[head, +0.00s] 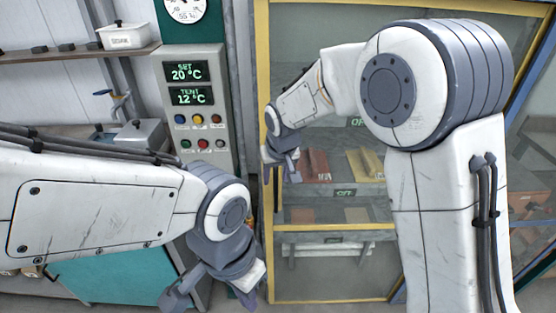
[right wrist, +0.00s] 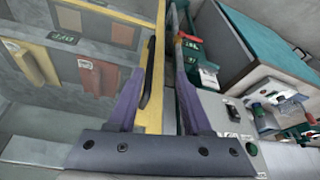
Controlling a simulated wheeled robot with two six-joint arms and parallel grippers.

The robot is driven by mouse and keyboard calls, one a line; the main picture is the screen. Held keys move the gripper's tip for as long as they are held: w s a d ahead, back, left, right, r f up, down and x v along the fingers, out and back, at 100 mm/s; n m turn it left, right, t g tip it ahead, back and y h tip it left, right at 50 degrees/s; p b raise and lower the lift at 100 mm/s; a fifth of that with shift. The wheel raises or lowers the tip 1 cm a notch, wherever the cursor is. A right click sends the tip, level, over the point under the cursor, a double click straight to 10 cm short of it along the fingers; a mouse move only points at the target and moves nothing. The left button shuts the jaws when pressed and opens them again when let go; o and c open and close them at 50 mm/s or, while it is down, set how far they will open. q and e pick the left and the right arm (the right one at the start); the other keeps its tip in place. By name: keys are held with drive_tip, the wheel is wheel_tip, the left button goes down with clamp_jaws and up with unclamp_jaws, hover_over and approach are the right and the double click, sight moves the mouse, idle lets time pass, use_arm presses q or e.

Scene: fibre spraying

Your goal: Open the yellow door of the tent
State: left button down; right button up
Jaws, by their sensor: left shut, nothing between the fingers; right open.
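The tent's yellow door (head: 262,60) has a yellow frame around a clear pane and looks closed. Its black handle (right wrist: 149,75) stands on the yellow frame in the right wrist view. My right gripper (head: 280,165) is at the door's left edge in the head view. It is open, with its two purple fingers (right wrist: 158,105) on either side of the handle and frame edge; I cannot tell whether they touch. My left gripper (head: 212,285) is low, left of the door, shut and empty. My right arm hides part of the door's right side.
A control panel (head: 196,105) reading SET 20 °C and TENT 12 °C stands left of the tent. Behind the pane are shelves with a red block (head: 316,165) and a yellow block (head: 364,163). A teal cabinet (head: 115,275) and a shelf (head: 75,53) are at the left.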

drive_tip(key=p, duration=0.1)
approach(276, 178)
wheel_tip(276, 178, down, 2)
drive_tip(key=shift+m+t, duration=0.3)
drive_tip(key=p+x, duration=0.2)
drive_tip(key=x, duration=0.6)
drive_tip(key=shift+w+f+p, duration=0.2)
drive_tip(key=shift+p, duration=0.2)
drive_tip(key=shift+x, duration=0.85)
use_arm(q)
wheel_tip(276, 178, up, 5)
drive_tip(key=shift+r, duration=0.1)
use_arm(e)
drive_tip(key=shift+c, duration=0.3)
clamp_jaws()
